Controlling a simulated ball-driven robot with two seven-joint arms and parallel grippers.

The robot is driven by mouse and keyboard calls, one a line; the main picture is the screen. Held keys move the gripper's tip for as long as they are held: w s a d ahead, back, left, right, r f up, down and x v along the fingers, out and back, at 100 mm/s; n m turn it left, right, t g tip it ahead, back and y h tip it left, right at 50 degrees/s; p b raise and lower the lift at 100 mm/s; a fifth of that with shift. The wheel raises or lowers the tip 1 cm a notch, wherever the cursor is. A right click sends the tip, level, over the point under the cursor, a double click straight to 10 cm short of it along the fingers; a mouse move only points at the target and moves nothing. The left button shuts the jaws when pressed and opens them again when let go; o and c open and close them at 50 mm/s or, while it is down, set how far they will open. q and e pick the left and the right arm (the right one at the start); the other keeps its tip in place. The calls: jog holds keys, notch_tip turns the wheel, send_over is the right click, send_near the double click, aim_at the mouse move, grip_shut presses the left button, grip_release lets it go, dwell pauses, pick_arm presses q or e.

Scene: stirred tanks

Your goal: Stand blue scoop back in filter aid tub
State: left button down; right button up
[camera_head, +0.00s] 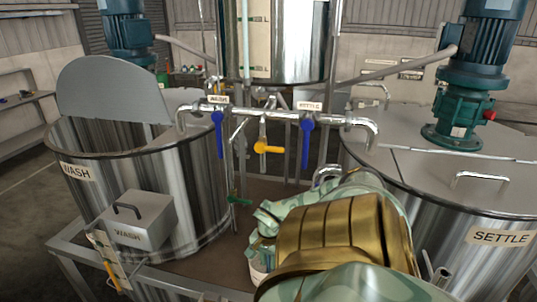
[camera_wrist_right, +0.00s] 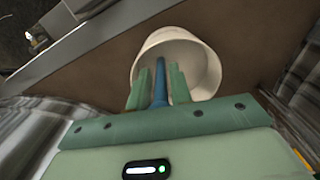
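The blue scoop (camera_wrist_right: 160,82) shows as a narrow blue handle between the two green fingers of my right gripper (camera_wrist_right: 159,80) in the right wrist view. The fingers are close on either side of the handle and appear shut on it. The scoop's bowl cannot be made out. The off-white filter aid tub (camera_wrist_right: 208,62) is open just beyond the fingertips, and the handle's far end overlaps its mouth in the picture. In the head view my right gripper (camera_head: 262,222) hides most of the tub (camera_head: 257,272). My left gripper is not in view.
The tub stands on a brown deck (camera_head: 228,250) between the steel wash tank (camera_head: 150,170) and settle tank (camera_head: 450,215). Pipes with blue valve levers (camera_head: 306,140) and a yellow one (camera_head: 268,149) run above. A grey wash box (camera_head: 140,222) is at left.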

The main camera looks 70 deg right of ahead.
jog(key=shift+r, duration=0.1)
notch_tip(320, 180, up, 8)
jog(key=p, duration=0.3)
jog(key=shift+s, duration=0.15)
notch_tip(320, 180, up, 2)
jog(key=shift+r, duration=1)
